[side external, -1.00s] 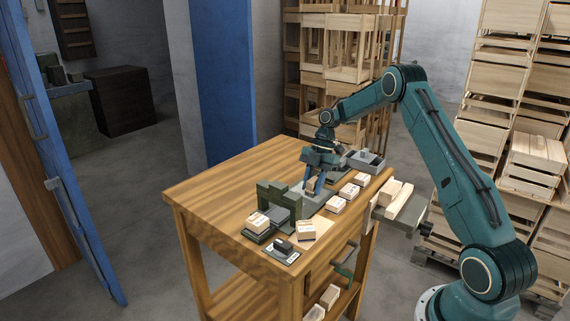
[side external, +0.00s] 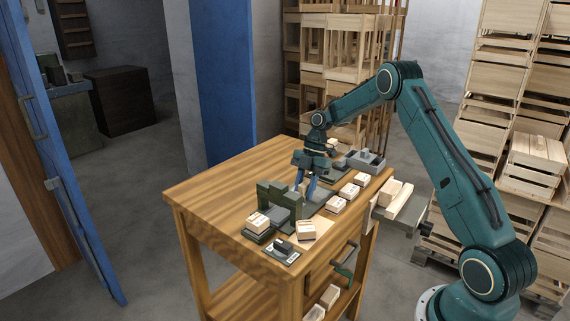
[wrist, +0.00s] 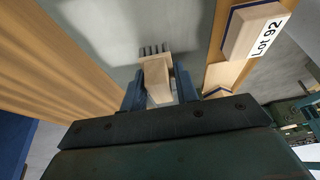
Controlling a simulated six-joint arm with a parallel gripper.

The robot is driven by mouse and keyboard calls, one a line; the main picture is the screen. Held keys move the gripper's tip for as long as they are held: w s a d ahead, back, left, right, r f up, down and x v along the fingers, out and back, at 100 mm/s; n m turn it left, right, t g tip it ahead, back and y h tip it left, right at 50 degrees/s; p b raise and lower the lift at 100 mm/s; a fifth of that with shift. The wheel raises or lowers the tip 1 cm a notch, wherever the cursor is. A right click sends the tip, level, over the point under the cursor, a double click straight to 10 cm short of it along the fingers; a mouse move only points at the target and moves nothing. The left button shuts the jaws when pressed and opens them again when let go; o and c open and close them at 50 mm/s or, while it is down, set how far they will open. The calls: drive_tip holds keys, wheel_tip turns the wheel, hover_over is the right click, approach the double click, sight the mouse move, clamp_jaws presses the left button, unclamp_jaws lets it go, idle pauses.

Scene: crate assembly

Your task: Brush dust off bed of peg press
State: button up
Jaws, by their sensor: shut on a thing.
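My gripper (side external: 306,186) is low over the table, beside the dark green peg press (side external: 278,200). In the wrist view my gripper (wrist: 158,92) is shut on a brush with a pale wooden handle (wrist: 156,73); a row of dark bristles shows at its far end. The bristles are over a flat grey surface (wrist: 100,35), which looks like the press bed (side external: 318,200). I cannot tell whether they touch it, and no dust can be made out.
A row of pale labelled blocks (side external: 336,204) lies just right of the bed; one labelled block (wrist: 252,30) is close in the wrist view. A grey tray (side external: 364,162) stands behind. The left part of the wooden table (side external: 215,190) is clear.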

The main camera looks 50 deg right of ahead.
drive_tip(key=shift+w, duration=0.3)
drive_tip(key=shift+d, duration=0.2)
drive_tip(key=shift+d, duration=1.85)
drive_tip(key=shift+d+f, duration=0.1)
drive_tip(key=shift+d, duration=0.05)
drive_tip(key=shift+d, duration=1.85)
